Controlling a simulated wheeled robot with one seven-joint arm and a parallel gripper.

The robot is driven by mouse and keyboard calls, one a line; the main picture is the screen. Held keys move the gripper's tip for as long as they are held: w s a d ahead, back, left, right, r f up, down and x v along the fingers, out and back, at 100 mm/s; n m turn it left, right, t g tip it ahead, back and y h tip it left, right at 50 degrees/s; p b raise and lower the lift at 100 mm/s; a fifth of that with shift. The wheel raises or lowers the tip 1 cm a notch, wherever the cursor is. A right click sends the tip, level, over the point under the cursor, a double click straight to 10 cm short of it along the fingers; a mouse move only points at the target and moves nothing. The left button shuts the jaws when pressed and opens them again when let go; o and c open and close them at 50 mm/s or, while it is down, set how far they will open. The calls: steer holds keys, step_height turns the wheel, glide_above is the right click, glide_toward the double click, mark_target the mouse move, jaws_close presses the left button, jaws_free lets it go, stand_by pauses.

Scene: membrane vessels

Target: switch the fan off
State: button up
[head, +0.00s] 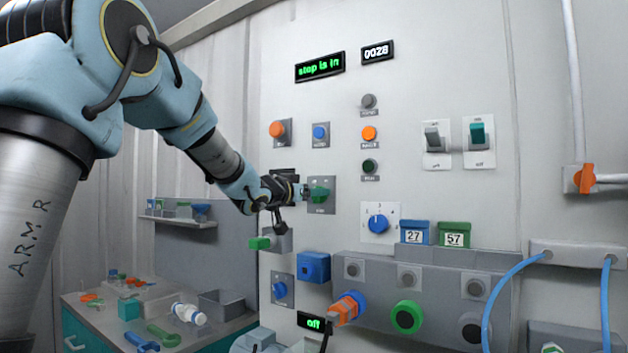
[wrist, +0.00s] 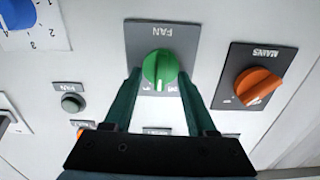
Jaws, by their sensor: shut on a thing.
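The fan switch is a green rotary knob (wrist: 160,70) on a grey plate marked FAN, upside down in the wrist view. My gripper (wrist: 160,85) is shut on this knob, with one dark green finger on each side. The white mark on the knob points toward the bottom of the wrist view; the small plate lettering is too unclear to read. In the head view the green knob (head: 320,193) sits mid-panel, with my gripper (head: 303,192) reaching it from the left.
An orange MAINS knob (wrist: 258,85) is close beside the fan knob. A dark round FAN lamp or button (wrist: 73,102) is on the other side. A display (head: 320,67) reads "stop is in"; another, low down (head: 314,322), reads "off". A blue dial (head: 378,224) is at lower right.

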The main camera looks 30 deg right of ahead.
steer(key=shift+w+a+n+p, duration=0.1)
steer(key=shift+n+p, duration=1.35)
steer(key=shift+n, duration=0.2)
steer(key=shift+w+a+n+p, duration=0.1)
steer(key=shift+n+p, duration=1.35)
steer(key=shift+n, duration=0.2)
steer(key=shift+f, duration=0.1)
steer(key=o, duration=1.4)
steer(key=shift+c, duration=0.2)
steer(key=b+v, duration=0.3)
steer(key=v, duration=0.7)
steer(key=shift+s+a, duration=0.15)
steer(key=shift+a, duration=0.2)
